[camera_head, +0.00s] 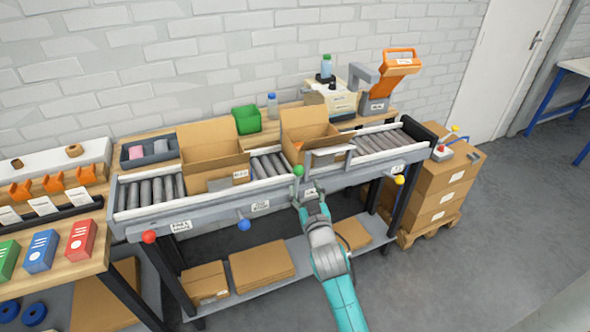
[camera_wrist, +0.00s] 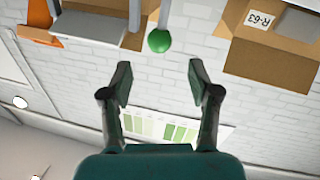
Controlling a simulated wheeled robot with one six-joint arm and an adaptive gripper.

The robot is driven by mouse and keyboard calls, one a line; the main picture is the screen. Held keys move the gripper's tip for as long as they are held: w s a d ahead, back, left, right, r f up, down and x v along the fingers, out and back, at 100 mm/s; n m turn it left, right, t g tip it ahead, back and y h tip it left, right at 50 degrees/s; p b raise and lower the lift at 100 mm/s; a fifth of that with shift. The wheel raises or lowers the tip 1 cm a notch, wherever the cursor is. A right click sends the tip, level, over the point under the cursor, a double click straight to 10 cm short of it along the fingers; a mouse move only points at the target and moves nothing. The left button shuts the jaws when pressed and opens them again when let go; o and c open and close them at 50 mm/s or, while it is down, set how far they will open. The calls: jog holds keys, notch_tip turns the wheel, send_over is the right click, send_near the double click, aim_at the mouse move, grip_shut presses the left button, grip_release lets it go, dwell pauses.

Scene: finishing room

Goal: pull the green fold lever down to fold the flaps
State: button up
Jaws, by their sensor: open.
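The green fold lever shows as a round green knob (camera_head: 298,170) at the front of the conveyor, below an open cardboard box (camera_head: 306,130) whose flaps stand up or out. In the wrist view the green knob (camera_wrist: 159,41) lies beyond the fingertips, centred between them and apart from both. My gripper (camera_head: 305,191) is open and empty, just below the knob in the head view. Its two spread fingers (camera_wrist: 159,80) show in the wrist view, which looks upside down. The lever's arm behind the knob is mostly hidden.
Red (camera_head: 149,236), blue (camera_head: 243,225) and yellow (camera_head: 399,180) knobs also stick out along the conveyor front. A second open box (camera_head: 214,156) stands left on the rollers. A shelf with flat cardboard (camera_head: 262,264) runs below.

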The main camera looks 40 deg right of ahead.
aim_at(300, 174)
jog(key=x, duration=0.9)
grip_shut()
